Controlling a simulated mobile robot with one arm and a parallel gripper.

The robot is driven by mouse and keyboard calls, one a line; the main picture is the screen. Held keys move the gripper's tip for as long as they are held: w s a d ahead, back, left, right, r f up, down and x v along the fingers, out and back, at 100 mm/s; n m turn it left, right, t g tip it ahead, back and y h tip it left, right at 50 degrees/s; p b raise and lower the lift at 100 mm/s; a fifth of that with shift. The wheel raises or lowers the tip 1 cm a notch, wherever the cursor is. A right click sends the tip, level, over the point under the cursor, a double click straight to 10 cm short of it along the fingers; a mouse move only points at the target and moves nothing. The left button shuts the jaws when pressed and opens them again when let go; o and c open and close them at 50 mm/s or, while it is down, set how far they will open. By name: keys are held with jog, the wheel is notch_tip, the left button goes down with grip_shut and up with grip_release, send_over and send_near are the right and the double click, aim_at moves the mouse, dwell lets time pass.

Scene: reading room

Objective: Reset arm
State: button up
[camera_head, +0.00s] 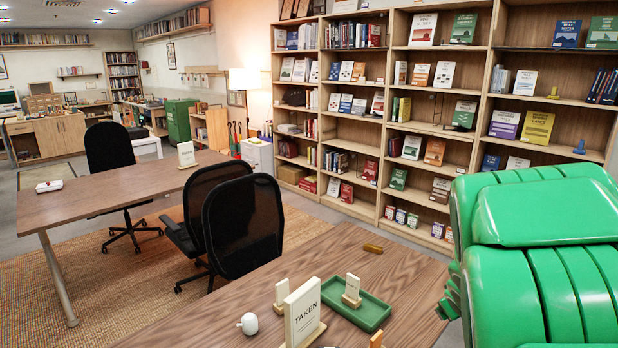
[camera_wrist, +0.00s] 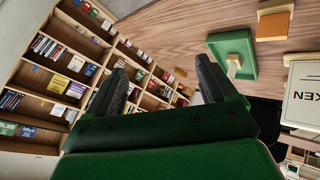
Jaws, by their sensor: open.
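My gripper (camera_wrist: 158,92) shows in the wrist view with its two dark fingers spread apart and nothing between them. It is held up in front of the bookshelves, with the near table's edge beside it. In the head view a large green part of my own arm fills the lower right, and the gripper's fingers do not show there.
The near table (camera_head: 225,318) bears a green tray (camera_head: 338,312), a "TAKEN" sign (camera_head: 303,315), small wooden stands and a white rounded object (camera_head: 248,323). Tall bookshelves (camera_head: 388,130) line the right wall. Black chairs (camera_head: 243,225) stand between this table and a far table (camera_head: 100,190).

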jog(key=s+a+r+m+g+y, duration=0.1)
jog(key=s+a, duration=0.5)
jog(key=s, duration=0.6)
jog(key=s+a+r+m+g+y, duration=0.1)
jog(key=s+a+r+g, duration=0.2)
jog(key=s, duration=0.9)
jog(key=s+a+r+m+g+y, duration=0.1)
jog(key=s+a+g, duration=0.4)
jog(key=s+a, duration=0.6)
notch_tip(320, 180, up, 2)
jog(key=shift+s+m+g, duration=0.3)
jog(key=shift+s+m, duration=0.3)
jog(key=shift+a, duration=0.1)
